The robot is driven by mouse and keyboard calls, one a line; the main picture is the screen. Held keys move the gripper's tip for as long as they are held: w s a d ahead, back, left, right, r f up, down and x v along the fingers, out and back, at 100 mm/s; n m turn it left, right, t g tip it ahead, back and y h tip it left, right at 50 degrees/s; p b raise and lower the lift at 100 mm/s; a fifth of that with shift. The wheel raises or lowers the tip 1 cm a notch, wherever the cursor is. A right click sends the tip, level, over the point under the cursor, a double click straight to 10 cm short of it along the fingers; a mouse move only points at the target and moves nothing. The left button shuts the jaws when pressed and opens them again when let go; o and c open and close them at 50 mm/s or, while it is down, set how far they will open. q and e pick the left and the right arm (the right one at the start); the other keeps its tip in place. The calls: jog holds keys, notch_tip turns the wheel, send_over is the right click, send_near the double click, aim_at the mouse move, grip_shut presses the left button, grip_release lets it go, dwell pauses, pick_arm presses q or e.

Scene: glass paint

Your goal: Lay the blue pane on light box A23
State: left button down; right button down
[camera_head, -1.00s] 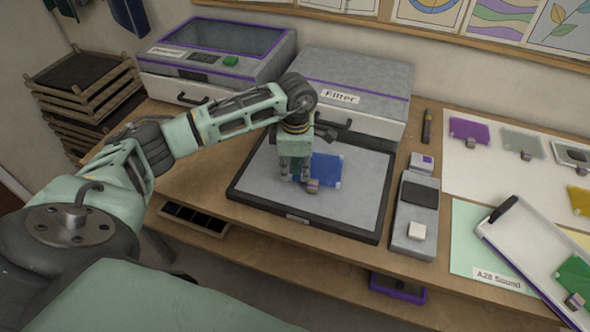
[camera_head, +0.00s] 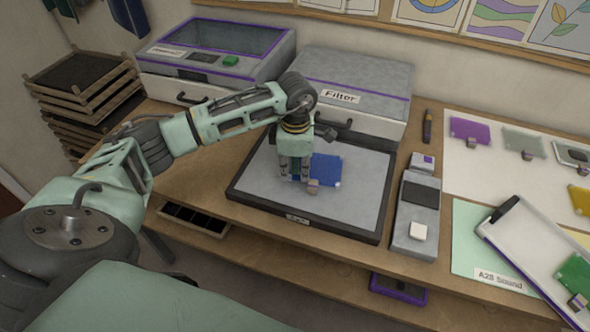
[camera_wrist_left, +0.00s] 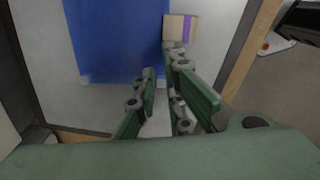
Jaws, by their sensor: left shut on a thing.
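The blue pane (camera_head: 327,170) is flat over the pale surface of the light box (camera_head: 262,190), right of my left gripper (camera_head: 298,180). The box has a dark frame and a front label too small to read. The pane's tan block with a purple stripe shows at the fingertips and in the left wrist view (camera_wrist_left: 180,28). There the blue pane (camera_wrist_left: 115,35) lies beyond the fingers (camera_wrist_left: 168,75). My left gripper is shut on the pane, seemingly at this block; the exact contact is hard to see. I cannot tell whether the pane touches the surface. My right gripper is out of view.
The Filter case (camera_head: 350,85) stands behind the light box, with another lidded case (camera_head: 215,55) left of it. A grey device (camera_head: 417,215) is close on the right. A tilted white tray (camera_head: 530,250) and several colored panes lie farther right.

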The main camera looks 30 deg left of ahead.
pick_arm(q)
jog(key=shift+f, duration=0.1)
dwell(0.6)
jog(key=c, duration=1.8)
grip_release()
jog(key=shift+o, duration=0.2)
notch_tip(320, 180, up, 21)
jog(key=p, duration=0.5)
